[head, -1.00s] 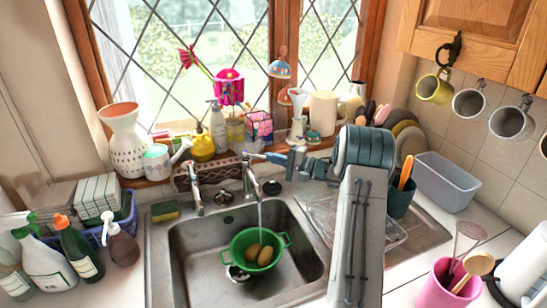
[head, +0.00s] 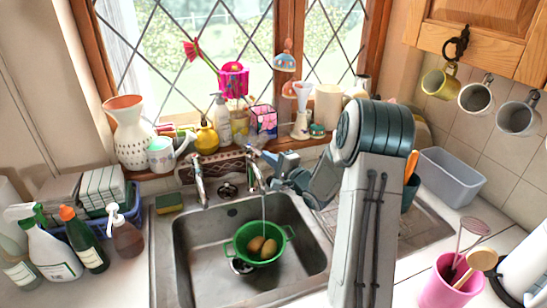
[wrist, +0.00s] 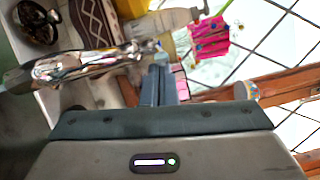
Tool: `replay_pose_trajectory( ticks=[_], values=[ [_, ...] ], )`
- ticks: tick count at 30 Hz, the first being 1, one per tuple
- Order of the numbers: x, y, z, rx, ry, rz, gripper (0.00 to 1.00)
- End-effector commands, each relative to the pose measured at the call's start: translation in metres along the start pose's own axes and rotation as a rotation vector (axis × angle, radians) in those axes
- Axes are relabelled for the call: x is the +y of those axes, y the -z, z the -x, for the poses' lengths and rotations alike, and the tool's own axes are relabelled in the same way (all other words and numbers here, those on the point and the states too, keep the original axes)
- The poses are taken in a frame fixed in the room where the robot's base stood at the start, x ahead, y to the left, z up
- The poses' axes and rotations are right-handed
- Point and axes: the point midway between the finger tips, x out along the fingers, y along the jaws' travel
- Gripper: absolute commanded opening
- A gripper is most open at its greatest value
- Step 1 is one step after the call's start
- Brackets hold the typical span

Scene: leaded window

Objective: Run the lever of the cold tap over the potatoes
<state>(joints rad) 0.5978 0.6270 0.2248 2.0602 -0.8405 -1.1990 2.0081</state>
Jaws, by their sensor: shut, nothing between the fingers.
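Two chrome taps stand at the back of the sink, a left tap (head: 200,182) and a right tap (head: 256,176). A thin stream of water (head: 263,210) falls from the right tap into a green colander (head: 241,249). Brown potatoes (head: 263,247) lie in the colander. My gripper (head: 262,153) is shut and empty at the top of the right tap. Its fingers hide the lever there, and I cannot tell whether they touch it. In the wrist view, the shut fingers (wrist: 160,78) are beside a chrome tap (wrist: 85,68).
The windowsill behind the taps holds a yellow pot (head: 206,138), a soap bottle (head: 222,120) and a pink flowered box (head: 263,120). A sponge (head: 169,203) lies left of the sink (head: 180,250). A grey tub (head: 452,176) stands at the right.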

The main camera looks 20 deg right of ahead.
Motion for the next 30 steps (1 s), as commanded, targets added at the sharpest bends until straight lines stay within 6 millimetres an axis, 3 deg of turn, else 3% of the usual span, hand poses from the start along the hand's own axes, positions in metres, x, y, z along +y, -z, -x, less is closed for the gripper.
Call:
replay_pose_trajectory(
  ticks=[12, 30],
  values=[
    [0.003, -0.015, -0.001, 0.026, 0.006, 0.001, 0.00],
    [0.003, -0.015, -0.001, 0.024, 0.006, 0.001, 0.00]
  ],
)
